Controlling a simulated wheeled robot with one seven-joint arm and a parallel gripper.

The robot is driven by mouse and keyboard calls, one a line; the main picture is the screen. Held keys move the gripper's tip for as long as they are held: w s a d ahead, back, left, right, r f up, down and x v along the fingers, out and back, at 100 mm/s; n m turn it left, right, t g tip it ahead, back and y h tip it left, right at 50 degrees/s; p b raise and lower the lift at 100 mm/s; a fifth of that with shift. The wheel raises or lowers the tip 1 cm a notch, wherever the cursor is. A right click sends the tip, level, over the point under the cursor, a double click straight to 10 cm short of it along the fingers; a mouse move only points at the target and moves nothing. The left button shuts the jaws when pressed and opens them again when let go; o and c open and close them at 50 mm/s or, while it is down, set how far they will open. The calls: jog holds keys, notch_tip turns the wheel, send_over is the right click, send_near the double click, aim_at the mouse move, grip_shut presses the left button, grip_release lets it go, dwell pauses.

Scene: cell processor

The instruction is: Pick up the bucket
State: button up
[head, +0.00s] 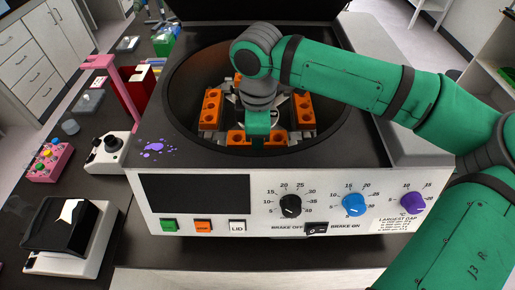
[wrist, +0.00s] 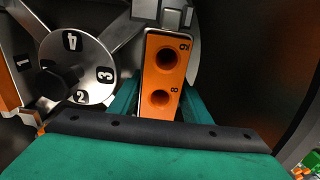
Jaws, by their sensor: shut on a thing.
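The centrifuge (head: 270,205) stands open in the head view, with several orange buckets in its round chamber. My gripper (head: 257,134) reaches down into the chamber at the front bucket (head: 236,137). In the wrist view, an orange bucket (wrist: 163,75) with two round holes marked 8 and 9 sits between my green fingers. My gripper is shut on it. The bucket is beside the silver rotor hub (wrist: 92,82), which carries numbers. Other buckets show at the left (head: 212,104) and right (head: 299,109) of the chamber. The fingertips' contact points are hidden.
The dark chamber wall (head: 330,115) surrounds the buckets closely. The raised lid (head: 260,8) stands behind. A pink stand (head: 121,85), a pink rack (head: 47,163) and a black-and-white device (head: 67,235) are on the bench at left.

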notch_tip(320, 180, up, 17)
jog(key=shift+f, duration=0.2)
dwell(0.3)
jog(key=o, duration=0.7)
jog(key=shift+c, duration=0.2)
jog(key=c, duration=1)
jog(key=shift+o, duration=0.2)
jog(key=shift+w, duration=0.1)
